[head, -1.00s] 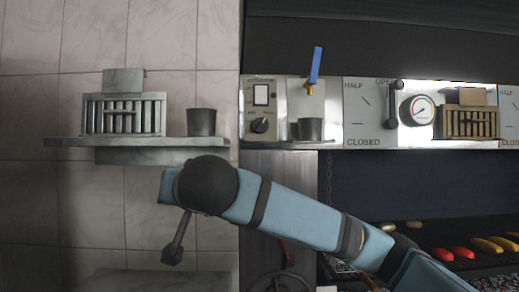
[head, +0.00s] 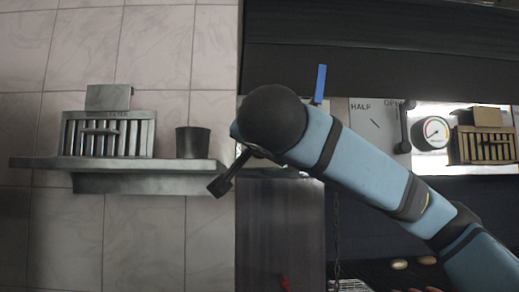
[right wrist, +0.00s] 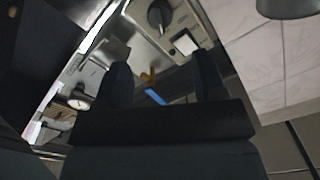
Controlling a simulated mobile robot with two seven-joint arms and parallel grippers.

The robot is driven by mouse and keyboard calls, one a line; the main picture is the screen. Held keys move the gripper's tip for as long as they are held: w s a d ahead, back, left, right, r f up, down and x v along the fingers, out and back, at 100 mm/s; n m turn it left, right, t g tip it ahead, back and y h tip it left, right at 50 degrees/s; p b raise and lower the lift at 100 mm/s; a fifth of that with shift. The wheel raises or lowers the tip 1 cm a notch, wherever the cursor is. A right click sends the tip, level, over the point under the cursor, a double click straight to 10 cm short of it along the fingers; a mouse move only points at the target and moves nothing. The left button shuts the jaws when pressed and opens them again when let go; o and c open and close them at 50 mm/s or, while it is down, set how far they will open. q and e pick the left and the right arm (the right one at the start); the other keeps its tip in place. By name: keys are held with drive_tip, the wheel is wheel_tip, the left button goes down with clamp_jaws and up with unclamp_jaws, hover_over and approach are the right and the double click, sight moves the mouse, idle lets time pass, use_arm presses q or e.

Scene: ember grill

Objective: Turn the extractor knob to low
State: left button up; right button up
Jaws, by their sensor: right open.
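A round dark knob (right wrist: 160,15) sits on a pale control panel (right wrist: 195,25), beside a white rocker switch (right wrist: 185,43), in the right wrist view. Its lettering is too small to read. In the head view my right arm covers the knob. My right gripper (right wrist: 163,72) is open, its two dark fingers apart with nothing held between them. The knob lies beyond the fingertips, towards the top of the wrist picture, and is not touched. The fingers cannot be made out clearly in the head view. My left gripper is out of view.
A blue lever (head: 320,84) rises beside the panel. Right of it are a black damper handle (head: 404,127), a gauge (head: 431,132) and a brass vent (head: 482,145). A wall shelf (head: 120,163) at left bears a grey vent box (head: 107,136) and dark cup (head: 192,142).

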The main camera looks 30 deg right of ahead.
drive_tip(key=p+x, duration=0.3)
drive_tip(key=x, duration=0.9)
drive_tip(key=shift+w+d, duration=0.15)
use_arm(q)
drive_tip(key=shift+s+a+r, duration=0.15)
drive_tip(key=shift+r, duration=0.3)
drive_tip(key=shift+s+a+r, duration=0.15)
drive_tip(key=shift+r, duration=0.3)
use_arm(e)
drive_tip(key=c, duration=0.8)
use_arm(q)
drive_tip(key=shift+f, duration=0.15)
use_arm(e)
drive_tip(key=shift+f, duration=0.1)
drive_tip(key=shift+c, duration=0.2)
